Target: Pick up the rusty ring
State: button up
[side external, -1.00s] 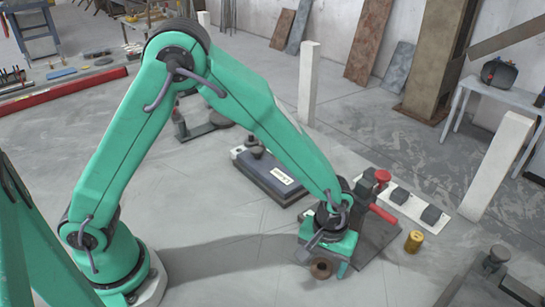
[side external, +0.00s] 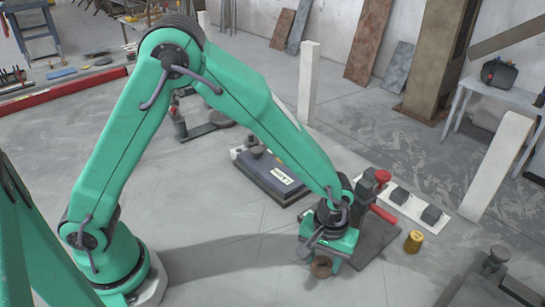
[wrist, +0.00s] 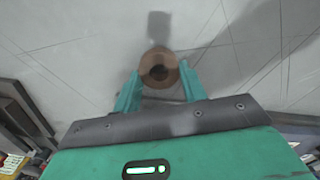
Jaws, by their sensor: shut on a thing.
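The rusty ring (side external: 321,266) is a brown, thick-walled ring with a dark hole. It sits at the end of my gripper (side external: 326,262), low over the grey floor in the side view. In the wrist view the ring (wrist: 158,70) lies between the two green fingers of my gripper (wrist: 160,86), which are shut on it from both sides. A small dark shadow shows on the floor beyond it. I cannot tell exactly how far the ring is above the floor.
A dark plate with a red-handled clamp (side external: 383,212) stands just right of my gripper. A yellow cylinder (side external: 414,242) stands further right. A dark block (side external: 270,178) lies behind, and a white strip with dark blocks (side external: 412,203) lies back right. The floor (side external: 210,215) at left is clear.

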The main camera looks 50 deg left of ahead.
jog(key=shift+r, duration=0.5)
notch_tip(320, 180, up, 2)
jog(key=shift+r, duration=0.15)
jog(key=s+d+r, duration=0.5)
jog(key=s+r, duration=0.2)
jog(key=s, duration=0.3)
jog(key=shift+s+d, duration=0.15)
jog(key=shift+s, duration=0.1)
jog(key=shift+r, duration=0.1)
